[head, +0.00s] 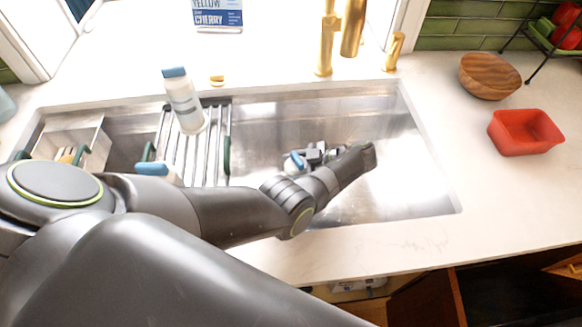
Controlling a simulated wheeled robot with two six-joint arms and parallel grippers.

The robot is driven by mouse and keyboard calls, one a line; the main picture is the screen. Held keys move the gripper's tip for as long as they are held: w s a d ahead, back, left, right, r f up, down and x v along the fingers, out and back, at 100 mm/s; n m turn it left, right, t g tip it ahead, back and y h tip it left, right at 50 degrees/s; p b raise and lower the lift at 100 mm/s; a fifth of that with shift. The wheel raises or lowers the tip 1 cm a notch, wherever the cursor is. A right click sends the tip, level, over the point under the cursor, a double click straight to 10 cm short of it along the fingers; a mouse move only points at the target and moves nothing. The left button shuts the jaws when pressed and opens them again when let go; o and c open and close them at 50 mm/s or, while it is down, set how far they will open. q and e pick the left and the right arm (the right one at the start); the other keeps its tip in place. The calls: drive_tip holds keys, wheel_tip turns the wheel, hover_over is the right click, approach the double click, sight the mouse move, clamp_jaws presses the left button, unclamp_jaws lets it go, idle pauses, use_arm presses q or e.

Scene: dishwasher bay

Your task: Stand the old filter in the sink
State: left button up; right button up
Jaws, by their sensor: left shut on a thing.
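My left arm reaches from the left over the sink (398,130). My left gripper (314,156) is low over the right part of the basin, partly hidden behind my wrist. It is shut on a small white and blue thing, which looks like a filter (295,162). Only its blue and white end shows, so I cannot tell whether it is upright or touches the sink floor. Another white cylinder with a blue cap (187,106) stands slightly tilted at the rack. My right gripper is not in view.
A metal roll-up rack (220,140) spans the left part of the sink, with a blue-topped white item (156,169) at its front. A gold faucet (326,45) stands behind. A wooden bowl (490,76) and red container (526,132) sit on the right counter.

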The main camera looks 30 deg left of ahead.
use_arm(q)
drive_tip(key=o, duration=1.4)
drive_tip(key=shift+o, duration=1.3)
drive_tip(key=shift+w+d+r, duration=0.15)
drive_tip(key=shift+d+r, duration=0.05)
drive_tip(key=shift+d, duration=0.15)
drive_tip(key=v, duration=0.3)
drive_tip(key=shift+w+d+r, duration=0.1)
drive_tip(key=shift+w+d, duration=0.05)
drive_tip(key=shift+d, duration=0.2)
drive_tip(key=b+v, duration=0.1)
drive_tip(key=v, duration=0.1)
drive_tip(key=shift+d+r, duration=0.2)
drive_tip(key=shift+d, duration=0.2)
drive_tip(key=shift+w, duration=0.15)
